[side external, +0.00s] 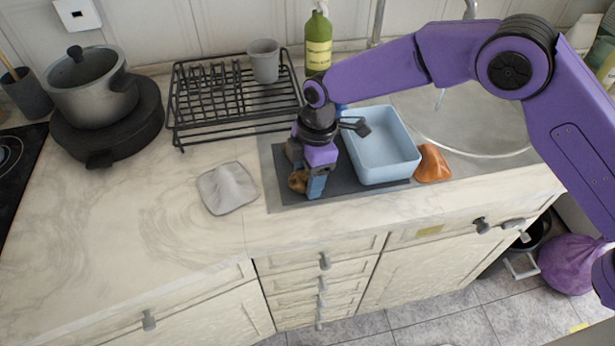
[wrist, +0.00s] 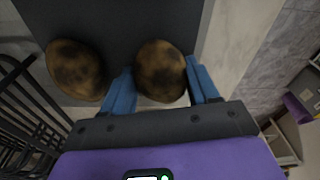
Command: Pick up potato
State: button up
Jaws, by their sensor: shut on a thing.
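Two round, brown, mottled potatoes show in the wrist view. One potato (wrist: 161,70) lies between the two blue fingers of my gripper (wrist: 162,86), which is shut on it. This held potato (side external: 298,181) shows partly in the side external view, beside the blue finger of my gripper (side external: 311,184), low over the front left part of the dark mat. I cannot tell whether it touches the mat. The other potato (wrist: 76,70) is left of the left finger in the wrist view, apart from the held one. In the side view it is mostly hidden behind my gripper.
A light blue basin (side external: 382,170) stands on the dark mat (side external: 285,192), right of my gripper. A grey cloth (side external: 227,188) lies left, an orange cloth (side external: 433,163) right. Behind are a black dish rack (side external: 215,105), a grey cup (side external: 264,62) and a green bottle (side external: 318,45).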

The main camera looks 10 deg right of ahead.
jog(key=shift+r, duration=0.1)
jog(key=shift+r, duration=0.6)
jog(key=s+d+r, duration=1)
jog(key=r, duration=0.2)
jog(key=w+d+f+m, duration=0.3)
jog(key=w+d, duration=0.2)
jog(key=d, duration=0.6)
jog(key=w+d+f+m+t, duration=0.1)
jog(key=w+d+f+m, duration=0.35)
jog(key=d, duration=0.75)
jog(key=w+d+f+m, duration=0.2)
jog(key=w+d, duration=0.5)
jog(key=d, duration=0.4)
jog(key=w+f, duration=0.2)
jog(key=w, duration=1.1)
jog(key=shift+a, duration=0.35)
jog(key=shift+f, duration=0.1)
jog(key=shift+d, duration=0.15)
